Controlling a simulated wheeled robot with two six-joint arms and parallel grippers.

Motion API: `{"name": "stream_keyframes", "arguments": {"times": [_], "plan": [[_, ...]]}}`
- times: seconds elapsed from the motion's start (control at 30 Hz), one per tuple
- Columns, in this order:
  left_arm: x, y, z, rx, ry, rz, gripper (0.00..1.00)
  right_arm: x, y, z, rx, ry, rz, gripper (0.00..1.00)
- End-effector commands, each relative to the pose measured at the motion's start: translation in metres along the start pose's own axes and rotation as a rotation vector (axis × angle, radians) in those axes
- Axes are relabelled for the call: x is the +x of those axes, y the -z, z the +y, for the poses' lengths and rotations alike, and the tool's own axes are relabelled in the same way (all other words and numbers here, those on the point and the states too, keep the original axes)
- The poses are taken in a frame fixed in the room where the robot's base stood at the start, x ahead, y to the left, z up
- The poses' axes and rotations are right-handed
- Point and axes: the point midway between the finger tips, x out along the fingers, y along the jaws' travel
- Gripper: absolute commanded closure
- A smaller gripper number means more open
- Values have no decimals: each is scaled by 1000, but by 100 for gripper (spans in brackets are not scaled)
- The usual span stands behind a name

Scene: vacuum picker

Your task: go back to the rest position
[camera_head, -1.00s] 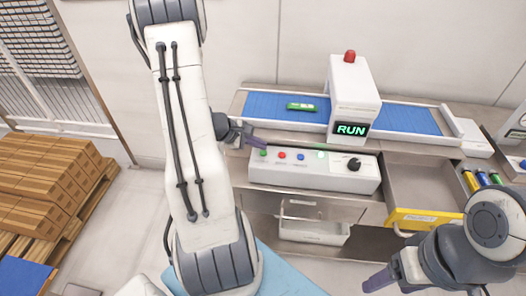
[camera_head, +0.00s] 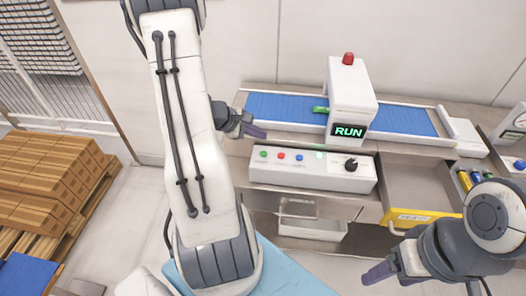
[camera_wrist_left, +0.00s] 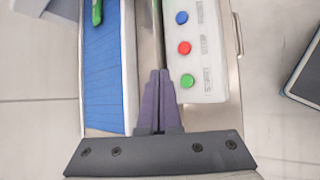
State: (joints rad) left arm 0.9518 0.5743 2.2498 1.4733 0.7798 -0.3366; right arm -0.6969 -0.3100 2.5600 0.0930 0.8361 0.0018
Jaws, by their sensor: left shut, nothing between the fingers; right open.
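My left gripper (camera_head: 254,131) is shut and empty, above the left end of the control box (camera_head: 310,171). In the left wrist view my left gripper (camera_wrist_left: 158,88) shows its two fingers pressed together, between the blue conveyor belt and the control box with its green, red and blue buttons. It appears apart from the buttons. My right gripper (camera_head: 379,273) is open and empty at the lower right, in front of the open yellow-fronted drawer (camera_head: 425,218).
The conveyor belt (camera_head: 275,107) carries a green item (camera_head: 320,109) into the scanner housing (camera_head: 351,95), whose screen reads RUN. Stacked cartons (camera_head: 45,170) stand at the left on a pallet.

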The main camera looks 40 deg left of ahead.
Motion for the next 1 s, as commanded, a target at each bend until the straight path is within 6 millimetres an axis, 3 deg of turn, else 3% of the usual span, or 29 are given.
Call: {"name": "stream_keyframes", "arguments": {"times": [0.67, 0.77, 0.83, 1.0], "plan": [[1, -2, 0, 8, 4, -3, 100, 0, 0, 0, 1, 0, 0, 31], [7, -24, -2, 72, 41, -32, 100, 2, 0, 0, 1, 0, 0, 31], [15, -55, -8, 170, 98, -75, 100, 3, 0, 0, 1, 0, 0, 31], [26, -163, -54, 552, 319, -232, 100, 10, 0, 1, 0, 0, 0, 31]]}}
